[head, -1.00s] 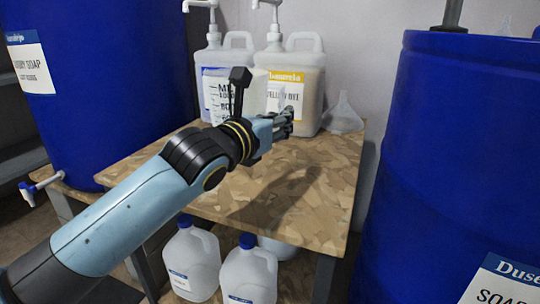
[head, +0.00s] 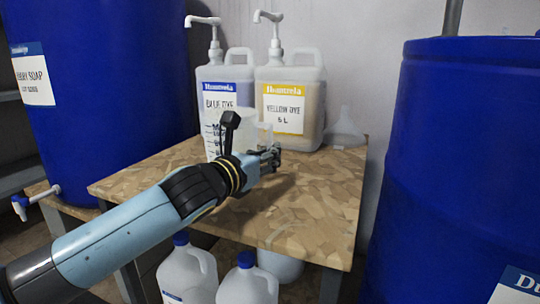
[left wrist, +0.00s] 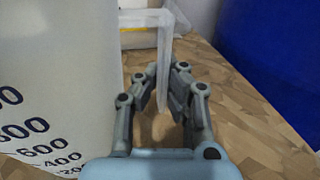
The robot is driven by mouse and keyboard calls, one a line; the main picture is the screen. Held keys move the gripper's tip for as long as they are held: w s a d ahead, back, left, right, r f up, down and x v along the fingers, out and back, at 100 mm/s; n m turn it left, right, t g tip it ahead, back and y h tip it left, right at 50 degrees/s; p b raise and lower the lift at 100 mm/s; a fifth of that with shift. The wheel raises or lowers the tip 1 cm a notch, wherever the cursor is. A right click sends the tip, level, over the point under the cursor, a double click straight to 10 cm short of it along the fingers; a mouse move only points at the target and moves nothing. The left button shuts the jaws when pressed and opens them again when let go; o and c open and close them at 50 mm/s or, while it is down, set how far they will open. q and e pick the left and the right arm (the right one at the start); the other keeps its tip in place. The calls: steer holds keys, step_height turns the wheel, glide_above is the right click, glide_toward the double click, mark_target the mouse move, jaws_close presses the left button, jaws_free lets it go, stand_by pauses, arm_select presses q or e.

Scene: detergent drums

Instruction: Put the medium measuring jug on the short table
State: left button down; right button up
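The measuring jug (head: 247,130), pale and translucent with dark scale marks, is at the back left over the chipboard table (head: 310,205), in front of the dye bottles. Its lower part is hidden behind my left arm, so I cannot tell whether it touches the tabletop. In the left wrist view the jug (left wrist: 60,70) fills the left side, upright, with its handle between the fingers. My left gripper (head: 271,158) is shut on that handle; it also shows in the left wrist view (left wrist: 162,88). My right gripper is not in view.
A blue dye bottle (head: 220,82) and a yellow dye bottle (head: 290,85) with pumps stand behind the jug. A clear funnel (head: 345,130) is at the back right corner. Blue drums stand left (head: 100,110) and right (head: 460,150). Several jugs sit below. The table's front right is clear.

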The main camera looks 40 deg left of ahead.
arm_select(q)
steer(key=c, duration=1.5)
jaws_free()
steer(key=shift+f, duration=0.1)
steer(key=shift+r, duration=0.2)
steer(key=shift+s, duration=0.35)
steer(key=s+p, duration=0.1)
steer(key=s, duration=0.9)
steer(key=shift+s+d+r+p, duration=0.1)
steer(key=shift+s+d+p, duration=0.15)
steer(key=shift+p, duration=0.1)
steer(key=shift+s+r, duration=0.1)
steer(key=shift+s, duration=0.35)
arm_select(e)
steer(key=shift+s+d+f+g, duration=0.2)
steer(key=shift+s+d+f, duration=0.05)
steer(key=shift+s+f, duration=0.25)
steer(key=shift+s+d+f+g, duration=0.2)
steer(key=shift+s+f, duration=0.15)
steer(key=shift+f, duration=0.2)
